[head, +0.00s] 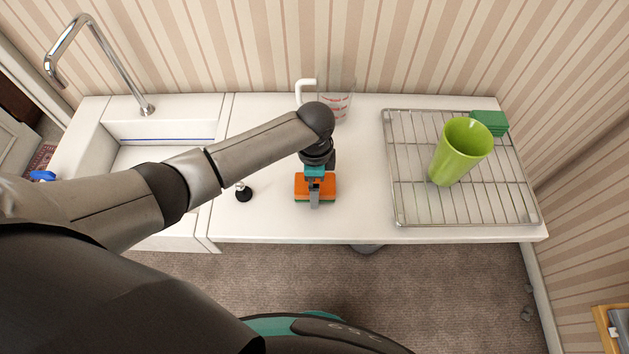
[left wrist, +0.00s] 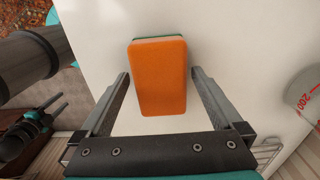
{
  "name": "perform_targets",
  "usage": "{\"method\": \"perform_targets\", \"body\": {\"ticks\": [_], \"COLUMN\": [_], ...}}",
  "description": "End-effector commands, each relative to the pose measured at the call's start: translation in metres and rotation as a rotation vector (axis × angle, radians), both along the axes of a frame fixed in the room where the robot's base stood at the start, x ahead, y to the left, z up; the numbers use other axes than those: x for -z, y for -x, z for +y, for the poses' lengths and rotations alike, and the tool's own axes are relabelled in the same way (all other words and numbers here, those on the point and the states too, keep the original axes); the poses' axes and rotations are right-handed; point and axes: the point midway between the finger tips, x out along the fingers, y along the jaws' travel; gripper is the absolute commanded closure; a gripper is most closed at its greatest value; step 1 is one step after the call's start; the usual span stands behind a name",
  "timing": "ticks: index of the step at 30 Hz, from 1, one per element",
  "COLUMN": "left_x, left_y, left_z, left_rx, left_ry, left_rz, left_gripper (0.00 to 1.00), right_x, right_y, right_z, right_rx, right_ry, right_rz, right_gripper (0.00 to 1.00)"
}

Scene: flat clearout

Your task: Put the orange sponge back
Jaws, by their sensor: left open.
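The orange sponge (head: 301,186) lies flat on the white counter, with a thin green layer underneath. In the left wrist view the sponge (left wrist: 160,78) sits between the two fingers, with a gap on each side. My left gripper (head: 315,197) is directly over the sponge, pointing down, and partly covers it in the head view. In the left wrist view my left gripper (left wrist: 160,82) is open, its fingers on either side of the sponge and apart from it.
A wire rack (head: 408,205) on the right holds a green cup (head: 460,152), with a green block (head: 490,121) at its back corner. A clear measuring jug (head: 338,104) stands behind my gripper. A small black item (head: 244,193) and the sink (head: 135,158) are to the left.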

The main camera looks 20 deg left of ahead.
Motion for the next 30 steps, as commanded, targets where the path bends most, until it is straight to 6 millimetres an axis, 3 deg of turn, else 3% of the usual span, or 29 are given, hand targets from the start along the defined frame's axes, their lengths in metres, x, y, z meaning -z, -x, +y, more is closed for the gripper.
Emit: {"method": "perform_targets", "body": {"ticks": [18, 30], "left_x": [-0.110, -0.121], "left_y": [-0.001, -0.001], "left_z": [0.000, 0.000], "left_rx": [0.000, -0.002], "left_ry": [0.002, 0.001], "left_rz": [-0.003, 0.000], "left_gripper": [0.00, 0.00], "right_x": [-0.022, -0.023], "right_y": [0.000, 0.000], "right_z": [0.000, 0.001], "right_rx": [-0.001, -0.001], "right_ry": [-0.001, -0.001], "right_rz": [0.000, 0.000], "right_gripper": [0.50, 0.50]}}
